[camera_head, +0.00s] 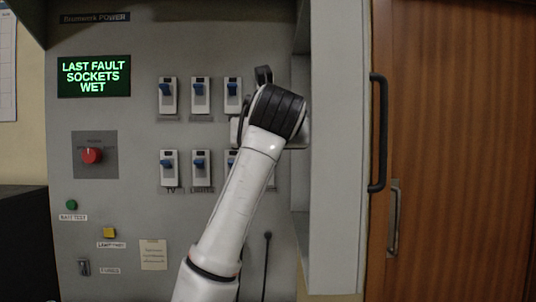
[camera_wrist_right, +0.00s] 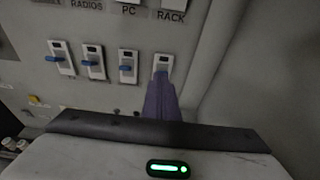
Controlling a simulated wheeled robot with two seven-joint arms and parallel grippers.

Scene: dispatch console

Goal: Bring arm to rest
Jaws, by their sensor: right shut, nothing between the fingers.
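My right arm (camera_head: 238,195) reaches up from the bottom of the head view to the grey breaker panel (camera_head: 140,210). Its black wrist joint hides the gripper from the head camera and covers part of the switch columns at the right. In the right wrist view my right gripper (camera_wrist_right: 161,88) is shut and empty. Its fingers point at the rightmost switch (camera_wrist_right: 163,62) of a row and cover its lower part. I cannot tell whether they touch it. My left gripper is not in view.
Two rows of blue-levered switches (camera_head: 200,95) fill the panel's middle. A red knob (camera_head: 92,155) and a green-lettered display (camera_head: 94,76) are at the left. An open grey cabinet door (camera_head: 338,150) with a black handle (camera_head: 378,130) stands close at the right, before a wooden door (camera_head: 460,130).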

